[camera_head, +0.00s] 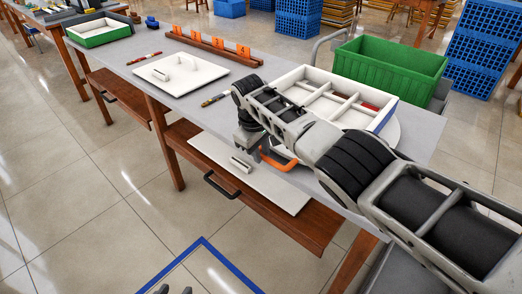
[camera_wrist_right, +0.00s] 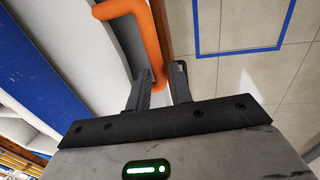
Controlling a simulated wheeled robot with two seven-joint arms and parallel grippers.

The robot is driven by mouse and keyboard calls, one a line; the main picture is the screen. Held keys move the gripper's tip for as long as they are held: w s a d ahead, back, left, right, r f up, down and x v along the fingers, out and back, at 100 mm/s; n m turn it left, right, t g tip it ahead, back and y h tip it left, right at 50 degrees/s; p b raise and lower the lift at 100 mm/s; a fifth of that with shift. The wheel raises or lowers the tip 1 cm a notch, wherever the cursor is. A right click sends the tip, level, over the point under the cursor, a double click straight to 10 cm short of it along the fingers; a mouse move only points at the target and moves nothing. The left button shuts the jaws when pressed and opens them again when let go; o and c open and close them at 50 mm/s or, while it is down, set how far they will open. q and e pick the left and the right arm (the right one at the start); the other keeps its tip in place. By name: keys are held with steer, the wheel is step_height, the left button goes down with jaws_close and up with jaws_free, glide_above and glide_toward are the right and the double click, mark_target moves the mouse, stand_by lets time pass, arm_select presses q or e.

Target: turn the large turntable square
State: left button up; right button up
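The large turntable (camera_head: 390,133) is a round white disc at the right of the table. A white divided tray (camera_head: 338,104) with a blue end sits on it, turned at an angle to the table edge. An orange handle (camera_head: 279,163) sticks out at its near left side. My right gripper (camera_head: 262,150) is at this handle, partly hidden by its arm in the head view. In the right wrist view its fingers (camera_wrist_right: 160,82) stand on both sides of the end of the orange handle (camera_wrist_right: 140,25), close against it.
A white plate (camera_head: 178,73), two pens and an orange-slotted wooden rack (camera_head: 212,47) lie left. A green crate (camera_head: 390,72) stands behind the turntable. Blue floor tape (camera_head: 205,243) is in front.

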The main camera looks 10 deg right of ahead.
steer(key=shift+o, duration=0.9)
steer(key=shift+r, duration=0.35)
arm_select(q)
steer(key=shift+s+a+r+p, duration=0.15)
steer(key=shift+a+r+p, duration=0.1)
steer(key=shift+p, duration=0.85)
arm_select(e)
step_height(320, 180, up, 15)
steer(key=s+a, duration=0.2)
steer(key=shift+a, duration=0.15)
arm_select(q)
steer(key=shift+d, duration=0.1)
